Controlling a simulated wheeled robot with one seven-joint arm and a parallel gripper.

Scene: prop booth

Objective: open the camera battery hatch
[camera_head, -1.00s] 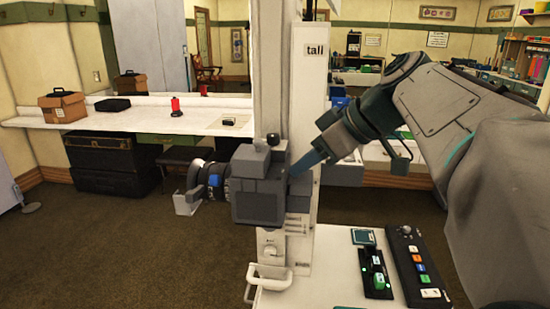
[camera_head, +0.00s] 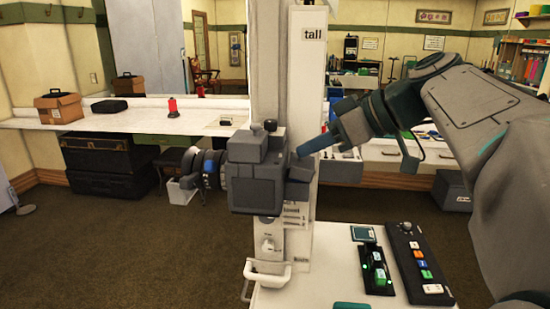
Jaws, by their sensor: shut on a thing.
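The dark grey camera (camera_head: 256,184) is fixed to the tall white column, with its lens (camera_head: 207,168) pointing left. The battery hatch (camera_head: 302,170) appears to be the small grey flap on the camera's right side. It looks tilted out from the body, though its hinge and the inside are hidden. My gripper (camera_head: 299,153) comes in from the right. Its blue-grey fingers are shut at the flap's upper edge, and the exact grip is too small to see.
The white column (camera_head: 303,100) stands right behind the camera. Below is a white cart top (camera_head: 330,262) with a black control panel (camera_head: 417,262) and a small black device (camera_head: 376,270). A long white counter (camera_head: 100,121) lies at the back left.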

